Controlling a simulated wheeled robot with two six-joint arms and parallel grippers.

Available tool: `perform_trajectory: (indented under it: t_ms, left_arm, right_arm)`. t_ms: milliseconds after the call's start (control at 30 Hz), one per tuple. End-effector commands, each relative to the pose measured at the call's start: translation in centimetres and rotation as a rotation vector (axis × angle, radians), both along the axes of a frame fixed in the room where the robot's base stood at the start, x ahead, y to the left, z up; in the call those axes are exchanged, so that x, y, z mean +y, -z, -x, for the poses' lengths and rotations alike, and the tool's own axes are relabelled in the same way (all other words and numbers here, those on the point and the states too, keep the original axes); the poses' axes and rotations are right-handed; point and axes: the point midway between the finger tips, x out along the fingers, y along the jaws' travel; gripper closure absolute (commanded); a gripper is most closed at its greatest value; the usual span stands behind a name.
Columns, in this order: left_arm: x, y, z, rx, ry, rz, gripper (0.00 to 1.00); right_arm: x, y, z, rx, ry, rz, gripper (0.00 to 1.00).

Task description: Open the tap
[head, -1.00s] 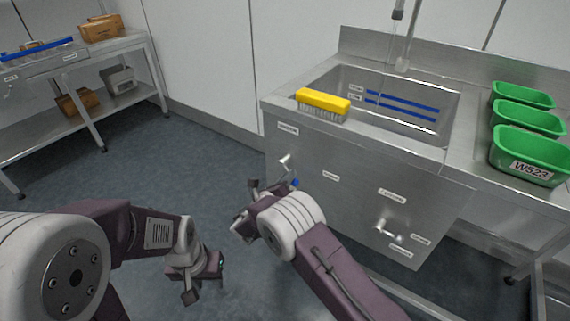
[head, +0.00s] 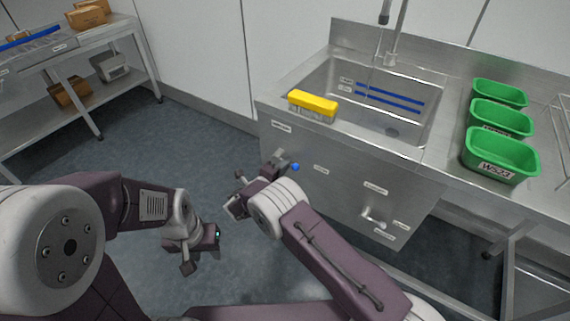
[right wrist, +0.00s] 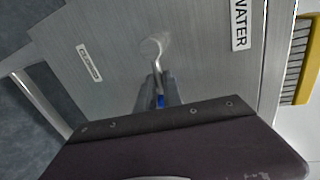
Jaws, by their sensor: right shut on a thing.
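The tap's lever has a blue tip (head: 295,167) and sits on the left of the sink's steel front panel. My right gripper (head: 283,165) is at it and partly hides it. In the right wrist view the lever (right wrist: 157,62) runs from its round pivot down between the fingers of my right gripper (right wrist: 158,92), which is shut on it, with the blue tip between them. The spout (head: 384,14) hangs over the sink basin (head: 345,105). A faint thin line shows below it; I cannot tell if it is water. My left gripper (head: 200,250) is open and empty above the floor.
A second lever (head: 373,217) is lower right on the panel. A yellow brush (head: 313,103) lies on the sink's front left rim. Several green tubs (head: 500,157) stand right of the basin. A steel rack (head: 115,31) is at the far left. The floor between is clear.

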Motion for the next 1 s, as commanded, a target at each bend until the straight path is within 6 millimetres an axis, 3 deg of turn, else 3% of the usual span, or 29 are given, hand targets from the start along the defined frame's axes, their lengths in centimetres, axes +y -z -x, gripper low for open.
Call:
perform_trajectory:
  t_ms: [733,800,833,1000]
  left_arm:
    - [0.00,-0.49,0.00,0.000,0.000,0.000,0.64]
    - [0.00,-0.49,0.00,0.000,0.000,0.000,0.64]
    - [0.00,-0.49,0.00,0.000,0.000,0.000,0.64]
    - [0.00,-0.49,0.00,0.000,0.000,0.000,0.64]
  right_arm:
    - [0.06,-0.34,0.00,0.047,-0.002,0.064,1.00]
    - [0.07,-0.34,-0.01,0.047,-0.002,0.064,0.73]
    - [0.06,-0.35,0.00,0.046,-0.001,0.063,0.68]
    - [0.04,-0.35,0.00,0.045,-0.001,0.063,0.68]
